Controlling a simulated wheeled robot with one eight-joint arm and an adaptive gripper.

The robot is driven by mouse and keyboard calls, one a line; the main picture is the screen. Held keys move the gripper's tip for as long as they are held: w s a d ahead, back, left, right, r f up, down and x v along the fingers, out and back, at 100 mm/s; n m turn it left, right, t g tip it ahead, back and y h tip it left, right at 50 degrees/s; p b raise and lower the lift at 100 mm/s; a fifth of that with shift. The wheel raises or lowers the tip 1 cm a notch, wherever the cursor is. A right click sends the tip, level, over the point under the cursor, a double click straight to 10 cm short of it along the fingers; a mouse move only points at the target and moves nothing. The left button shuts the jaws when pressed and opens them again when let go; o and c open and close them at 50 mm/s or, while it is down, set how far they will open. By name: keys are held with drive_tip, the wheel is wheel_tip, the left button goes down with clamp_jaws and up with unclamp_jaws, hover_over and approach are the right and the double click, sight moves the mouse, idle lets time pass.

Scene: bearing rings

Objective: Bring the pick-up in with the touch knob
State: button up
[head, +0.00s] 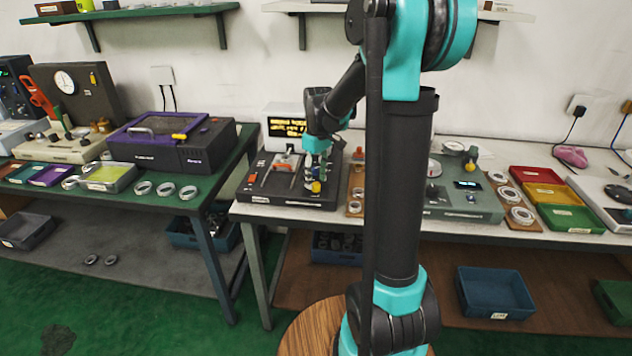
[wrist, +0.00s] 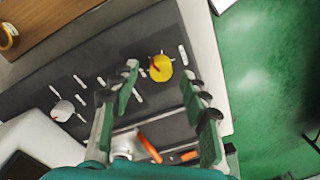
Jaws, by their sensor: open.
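A dark instrument (head: 262,190) with a yellow knob (head: 317,187) stands on the white-topped bench. My gripper (head: 315,172) points down over its right part, just above the knob. In the wrist view my gripper (wrist: 160,80) is open, and the yellow knob (wrist: 160,68) shows between its fingertips, with no contact I can make out. A pale grey knob (wrist: 62,111) sits further left on the panel. An orange piece with a metal part (wrist: 148,147) lies nearer, partly hidden by the gripper. I cannot tell which part is the pick-up, and no knob label is readable.
A display box (head: 291,126) with yellow text stands behind the instrument. A wooden board with rings (head: 356,188) is close on its right, then a grey-green device (head: 462,205). A green bench (head: 215,190) is on the left. My arm hides part of the bench.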

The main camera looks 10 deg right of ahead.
drive_tip(key=shift+f, duration=0.8)
clamp_jaws()
drive_tip(key=shift+m, duration=0.4)
drive_tip(key=m, duration=0.4)
drive_tip(key=shift+m, duration=2.3)
